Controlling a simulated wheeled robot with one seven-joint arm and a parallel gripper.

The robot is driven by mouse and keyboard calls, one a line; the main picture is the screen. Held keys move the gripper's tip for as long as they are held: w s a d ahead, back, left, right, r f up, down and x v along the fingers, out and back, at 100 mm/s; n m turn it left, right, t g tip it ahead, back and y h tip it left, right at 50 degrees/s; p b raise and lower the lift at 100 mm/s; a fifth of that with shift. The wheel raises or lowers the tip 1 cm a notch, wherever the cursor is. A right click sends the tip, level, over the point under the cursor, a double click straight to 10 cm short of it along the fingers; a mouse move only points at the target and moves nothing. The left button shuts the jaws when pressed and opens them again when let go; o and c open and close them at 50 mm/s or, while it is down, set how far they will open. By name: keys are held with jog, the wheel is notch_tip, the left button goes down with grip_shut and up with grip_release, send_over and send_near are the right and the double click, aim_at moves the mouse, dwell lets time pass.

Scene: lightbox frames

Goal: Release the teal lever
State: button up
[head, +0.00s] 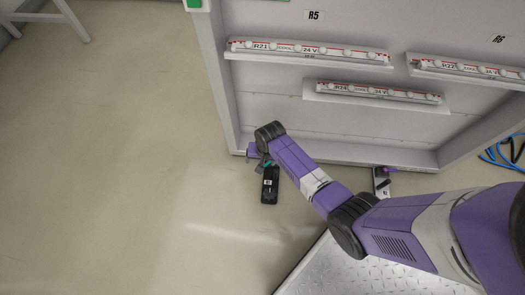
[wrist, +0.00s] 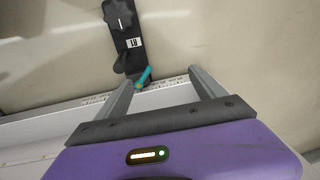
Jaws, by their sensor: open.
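The teal lever (wrist: 143,77) sits at the lower end of a black fixture (wrist: 133,55) that has a dark round knob and a white label. In the head view the teal lever (head: 267,163) is a small patch beside the wrist, at the top of the black fixture (head: 269,190). My gripper (wrist: 164,76) is open, with its two grey fingers spread. In the wrist view the lever lies between the fingertips, closer to the left one. I cannot tell whether a finger touches it. The fingers are hard to make out in the head view.
A grey cabinet frame with labelled rails (head: 310,53) stands behind my arm. A second fixture (head: 382,183) with a purple part is at its base on the right. Blue cables (head: 500,152) lie at the far right. The floor (head: 110,150) on the left is clear.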

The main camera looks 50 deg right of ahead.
jog(key=s+a+r+n+t+p, duration=0.1)
jog(key=s+a+r+p, duration=0.2)
jog(key=r+p, duration=0.1)
jog(key=s+a+r+n+t+p, duration=0.1)
jog(key=s+a+r+t+p, duration=0.1)
jog(key=r, duration=0.5)
jog(key=s+a+r+n+t+p, duration=0.1)
jog(key=s+a+r+t+p, duration=0.1)
jog(key=s+a+r+p, duration=0.3)
jog(key=shift+s+r+p, duration=0.25)
jog(key=shift+r+p, duration=0.2)
jog(key=shift+r, duration=0.3)
jog(key=shift+a, duration=0.1)
